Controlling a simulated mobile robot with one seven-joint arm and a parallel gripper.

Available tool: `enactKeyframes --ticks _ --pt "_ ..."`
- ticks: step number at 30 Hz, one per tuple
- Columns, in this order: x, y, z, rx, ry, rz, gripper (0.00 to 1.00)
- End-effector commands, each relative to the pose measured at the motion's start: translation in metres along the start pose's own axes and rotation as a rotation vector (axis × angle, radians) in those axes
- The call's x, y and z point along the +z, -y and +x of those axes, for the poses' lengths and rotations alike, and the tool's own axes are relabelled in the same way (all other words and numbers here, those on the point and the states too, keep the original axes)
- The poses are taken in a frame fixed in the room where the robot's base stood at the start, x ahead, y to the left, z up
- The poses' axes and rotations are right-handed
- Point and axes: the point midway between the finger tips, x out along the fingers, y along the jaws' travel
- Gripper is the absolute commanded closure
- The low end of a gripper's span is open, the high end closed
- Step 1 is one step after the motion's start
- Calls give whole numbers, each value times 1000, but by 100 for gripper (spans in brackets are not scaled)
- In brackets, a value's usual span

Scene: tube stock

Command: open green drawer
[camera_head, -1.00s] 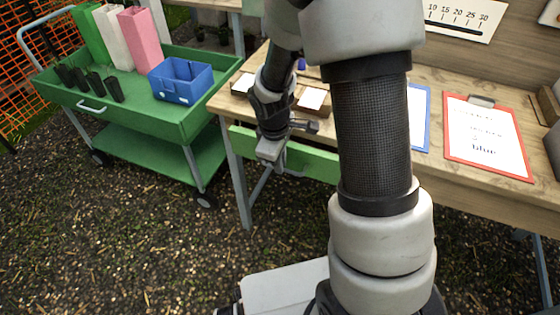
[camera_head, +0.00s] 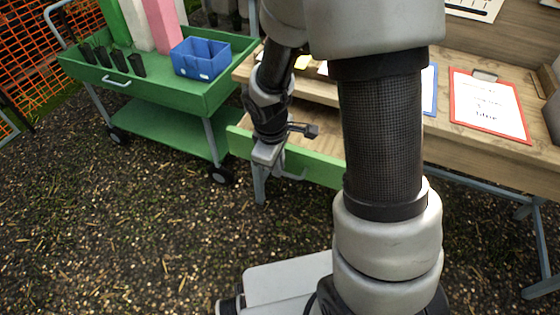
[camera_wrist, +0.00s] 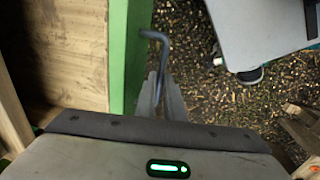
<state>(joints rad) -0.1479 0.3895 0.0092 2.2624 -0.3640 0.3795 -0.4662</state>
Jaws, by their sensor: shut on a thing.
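The green drawer (camera_head: 318,168) under the wooden workbench is pulled out, and its pale wooden inside shows behind the green front. In the wrist view the green front (camera_wrist: 131,50) runs up the picture, with the bare wooden floor to its left. A grey bar handle (camera_wrist: 156,36) sticks out from the front. My gripper (camera_wrist: 162,85) is shut on the handle, just outside the front. In the head view my gripper (camera_head: 272,165) is at the left part of the drawer front, and my wrist partly hides it. The handle (camera_head: 293,176) shows just right of it.
A green trolley (camera_head: 190,92) with a blue bin (camera_head: 200,60), pink and white tubes and black cups stands at the left. A red clipboard (camera_head: 490,103) lies on the workbench (camera_head: 450,145). Gravel ground in front is open.

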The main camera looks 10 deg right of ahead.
Motion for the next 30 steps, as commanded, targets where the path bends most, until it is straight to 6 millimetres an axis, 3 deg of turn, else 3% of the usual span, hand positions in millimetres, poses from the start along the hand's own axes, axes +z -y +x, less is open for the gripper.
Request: enactKeyframes --ticks 15,16,19,30 --pt "0 4 -1 0 0 0 100" --pt "0 4 -1 0 0 0 89" --pt "0 4 -1 0 0 0 72" --pt "0 4 -6 1 -1 1 72"
